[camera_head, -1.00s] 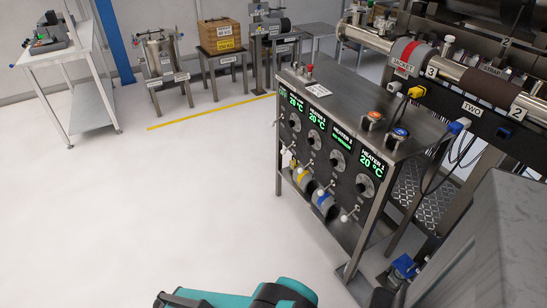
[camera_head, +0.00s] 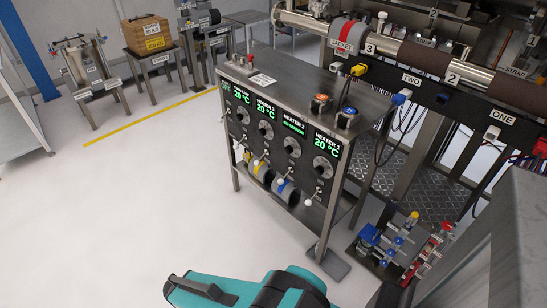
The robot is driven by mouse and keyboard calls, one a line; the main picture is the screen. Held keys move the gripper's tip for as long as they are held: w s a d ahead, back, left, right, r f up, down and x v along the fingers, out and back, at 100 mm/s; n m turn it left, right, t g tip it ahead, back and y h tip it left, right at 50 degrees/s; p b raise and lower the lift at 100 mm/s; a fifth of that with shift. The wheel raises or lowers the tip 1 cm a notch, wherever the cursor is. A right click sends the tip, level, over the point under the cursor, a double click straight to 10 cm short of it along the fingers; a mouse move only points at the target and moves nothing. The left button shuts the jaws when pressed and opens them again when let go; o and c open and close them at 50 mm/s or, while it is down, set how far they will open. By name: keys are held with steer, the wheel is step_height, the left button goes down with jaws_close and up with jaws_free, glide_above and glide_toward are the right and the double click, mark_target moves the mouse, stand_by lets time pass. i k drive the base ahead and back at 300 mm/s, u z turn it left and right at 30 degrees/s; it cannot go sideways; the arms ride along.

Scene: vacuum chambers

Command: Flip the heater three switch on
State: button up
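The heater panel is the front of a steel cabinet (camera_head: 300,88) in the middle of the view. The heater three section (camera_head: 265,110) is second from the left, with a green 20 °C display and a round dial (camera_head: 266,130). Below the dial is a small lever switch with a white ball tip (camera_head: 256,163); its on or off position is too small to tell. Teal and black parts of my own body show at the bottom edge. My gripper is not in view.
Heater one (camera_head: 323,155) and heater two (camera_head: 293,127) are to the right, each with a similar switch. Rolls (camera_head: 286,190) hang under the panel. A grey block (camera_head: 505,240) stands close at right. Open white floor (camera_head: 130,200) lies left of the cabinet.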

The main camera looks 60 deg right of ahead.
mark_target(256, 162)
steer(key=u, duration=0.6)
steer(key=k, duration=0.15)
steer(key=z, duration=2.4)
steer(key=k, duration=0.9)
steer(key=u, duration=0.2)
steer(key=i, duration=0.8)
